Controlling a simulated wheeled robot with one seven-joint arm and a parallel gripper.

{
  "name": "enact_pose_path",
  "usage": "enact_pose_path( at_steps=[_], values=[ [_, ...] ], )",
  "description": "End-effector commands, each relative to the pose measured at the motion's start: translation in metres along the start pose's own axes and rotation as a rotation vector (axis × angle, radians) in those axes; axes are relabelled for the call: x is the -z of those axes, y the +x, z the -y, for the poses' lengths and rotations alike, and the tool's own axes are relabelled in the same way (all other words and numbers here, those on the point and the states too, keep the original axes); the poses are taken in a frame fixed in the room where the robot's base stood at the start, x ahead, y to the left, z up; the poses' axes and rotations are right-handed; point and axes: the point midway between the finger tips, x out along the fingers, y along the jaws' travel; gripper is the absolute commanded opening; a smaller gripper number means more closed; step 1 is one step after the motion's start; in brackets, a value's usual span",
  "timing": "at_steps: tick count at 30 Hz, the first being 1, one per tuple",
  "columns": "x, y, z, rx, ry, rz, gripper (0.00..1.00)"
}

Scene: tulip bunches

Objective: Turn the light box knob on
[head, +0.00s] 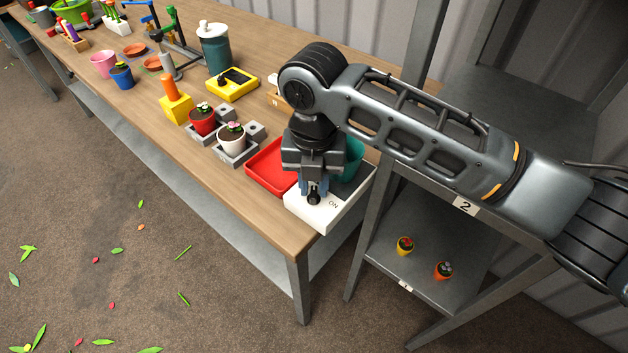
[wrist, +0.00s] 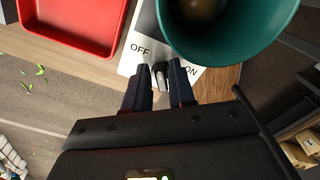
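The white light box (head: 340,213) sits at the near right end of the workbench, with ON readable on its top. In the wrist view the light box (wrist: 138,66) shows OFF left of the knob and ON to its right. The small dark knob (wrist: 161,75) stands between the two fingertips of my gripper (wrist: 160,80). The fingers are apart, one on each side of it, and I cannot tell whether they press on it. In the head view my gripper (head: 313,190) points down over the box front, and the knob (head: 313,199) shows at the tips. The knob's exact turn is unclear.
A teal pot (wrist: 226,38) stands on the box, close beside my right finger. A red tray (head: 266,168) lies just left of the box. Two potted flowers in grey holders (head: 237,155) stand farther left. A grey shelf (head: 425,262) is right of the bench.

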Motion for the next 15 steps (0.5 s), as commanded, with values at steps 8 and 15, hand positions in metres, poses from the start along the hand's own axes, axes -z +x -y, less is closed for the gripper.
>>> enact_pose_path(
  at_steps=[8, 15],
  values=[
    [0.0001, 0.0, 0.0, 0.0, 0.0, 0.0, 0.0],
    [0.0001, 0.0, 0.0, 0.0, 0.001, 0.0, 0.0]
  ],
)
